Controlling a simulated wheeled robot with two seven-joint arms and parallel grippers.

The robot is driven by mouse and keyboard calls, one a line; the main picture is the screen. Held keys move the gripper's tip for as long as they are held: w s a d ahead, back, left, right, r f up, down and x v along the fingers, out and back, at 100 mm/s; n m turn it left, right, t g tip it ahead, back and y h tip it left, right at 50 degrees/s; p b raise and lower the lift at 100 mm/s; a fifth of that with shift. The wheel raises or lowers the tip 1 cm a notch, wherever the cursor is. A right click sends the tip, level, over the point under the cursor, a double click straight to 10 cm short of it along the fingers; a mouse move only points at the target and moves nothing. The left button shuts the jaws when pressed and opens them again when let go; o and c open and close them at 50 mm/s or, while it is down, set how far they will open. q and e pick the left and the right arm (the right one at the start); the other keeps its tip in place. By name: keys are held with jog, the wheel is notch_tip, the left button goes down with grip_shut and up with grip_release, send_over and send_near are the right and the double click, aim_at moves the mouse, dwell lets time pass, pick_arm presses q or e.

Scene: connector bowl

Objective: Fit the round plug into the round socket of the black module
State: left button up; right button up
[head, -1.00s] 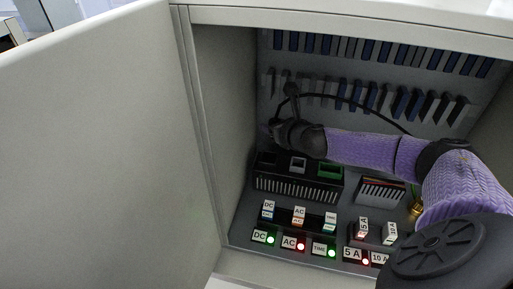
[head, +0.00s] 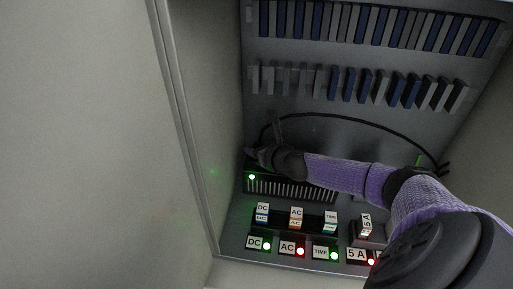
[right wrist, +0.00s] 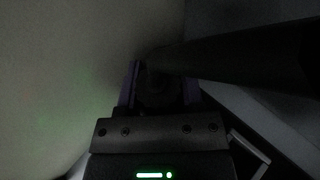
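The black module (head: 290,190) stands inside the cabinet, its ribbed front visible. A green light (head: 252,177) shines at its left end. My right gripper (head: 262,156) is over the module's left end, and its wrist and forearm hide the top face and the round socket. In the dim right wrist view, the fingers (right wrist: 160,88) stand on both sides of the dark round plug (right wrist: 159,84) and look shut on it. A thick black cable (right wrist: 245,52) runs from it to the right. How deep the plug sits cannot be seen. My left gripper is not in view.
A black cable (head: 345,115) arcs behind my forearm to the right. Rows of blue and grey blocks (head: 375,84) line the back panel. Labelled switches (head: 297,218) with lit lamps stand in front of the module. The cabinet's left wall (head: 205,120) is close to the gripper.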

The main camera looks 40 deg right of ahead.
jog(key=o, duration=0.4)
jog(key=shift+r+p, duration=0.3)
jog(key=p+v, duration=0.4)
jog(key=v, duration=0.8)
jog(key=shift+f, duration=0.1)
